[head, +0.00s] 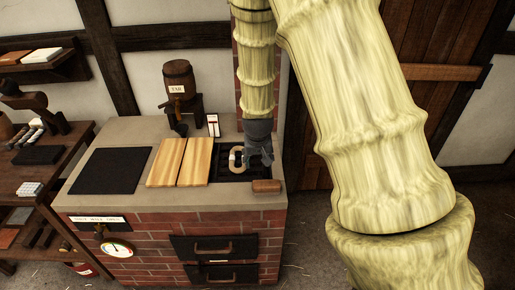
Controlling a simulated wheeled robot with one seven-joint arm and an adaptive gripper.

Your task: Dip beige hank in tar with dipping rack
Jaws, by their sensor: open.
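The beige hank (234,160), a small pale loop, is at the dark opening (222,177) in the right part of the brick stove's top. A dark rack seems to be under it, but I cannot make out its shape or whether tar lies below. My gripper (258,161) is open, pointing down just right of the hank and partly in front of it. I cannot tell whether they touch. A small barrel labelled TAR (178,80) stands at the back of the stove top.
Two wooden boards (180,160) lie left of the opening, with a dark mat (110,170) farther left. A brown block (267,186) sits at the front right. A small white-faced object (213,125) stands behind. Shelves (30,170) are at the left.

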